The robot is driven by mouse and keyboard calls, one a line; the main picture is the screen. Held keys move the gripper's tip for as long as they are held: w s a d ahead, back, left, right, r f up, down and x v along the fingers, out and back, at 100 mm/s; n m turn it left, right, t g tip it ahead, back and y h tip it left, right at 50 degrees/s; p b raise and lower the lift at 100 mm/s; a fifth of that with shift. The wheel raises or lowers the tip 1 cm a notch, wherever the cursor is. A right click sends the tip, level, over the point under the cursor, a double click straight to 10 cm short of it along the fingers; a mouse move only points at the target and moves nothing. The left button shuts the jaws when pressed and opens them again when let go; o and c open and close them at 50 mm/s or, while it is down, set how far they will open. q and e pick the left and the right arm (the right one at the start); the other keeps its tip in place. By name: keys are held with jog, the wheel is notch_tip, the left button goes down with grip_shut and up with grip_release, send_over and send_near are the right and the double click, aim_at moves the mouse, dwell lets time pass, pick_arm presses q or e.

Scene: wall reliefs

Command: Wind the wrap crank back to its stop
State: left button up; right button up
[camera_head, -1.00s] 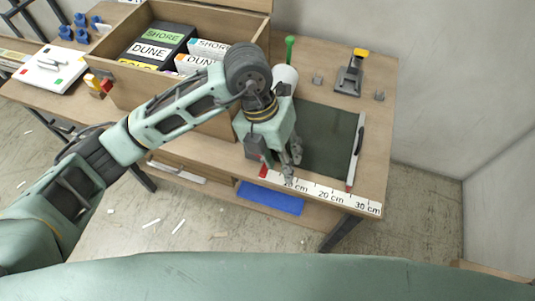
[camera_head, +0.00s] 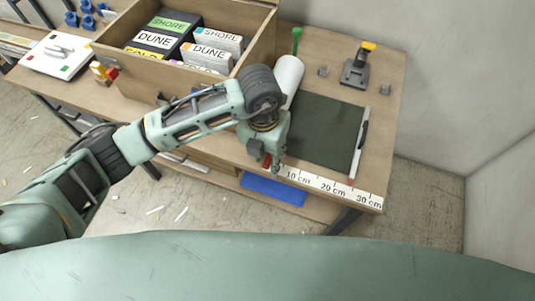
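A white roll (camera_head: 288,78) lies at the back left of the dark green mat (camera_head: 325,128). A green handle (camera_head: 297,38) stands up at the roll's far end; it may be the wrap crank, but I cannot tell for sure. My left arm reaches across from the left. My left gripper (camera_head: 271,164) points down at the bench's front edge, by the ruler's left end, well short of the green handle. Its fingers are small and partly hidden, so I cannot tell if they are open. My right gripper is out of view.
A wooden box (camera_head: 262,42) of labelled cartons stands left of the roll. A ruler strip (camera_head: 325,187) runs along the front edge. A bar with a black grip (camera_head: 358,145) lies right of the mat. A grey stand with a yellow top (camera_head: 356,70) is behind.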

pick_arm(q)
jog(key=shift+c, duration=0.6)
grip_shut()
jog(key=shift+f+y, duration=0.1)
jog(key=shift+y, duration=0.2)
jog(key=shift+w+f+t+y+b, duration=0.1)
jog(key=shift+f+t+y+b, duration=0.3)
jog(key=shift+y+b, duration=0.45)
jog(key=shift+w+a+f+t+y+b, duration=0.1)
jog(key=shift+f+t+y+b, duration=0.1)
jog(key=shift+y+b, duration=0.25)
jog(key=shift+a+f+t+y+b, duration=0.1)
jog(key=shift+f+y+b, duration=0.15)
jog(key=shift+y, duration=0.25)
jog(key=shift+a+y, duration=0.1)
jog(key=shift+y, duration=0.6)
jog(key=shift+a+f+t+y, duration=0.2)
jog(key=shift+t+y, duration=0.2)
jog(key=shift+y, duration=0.1)
jog(key=shift+w, duration=0.1)
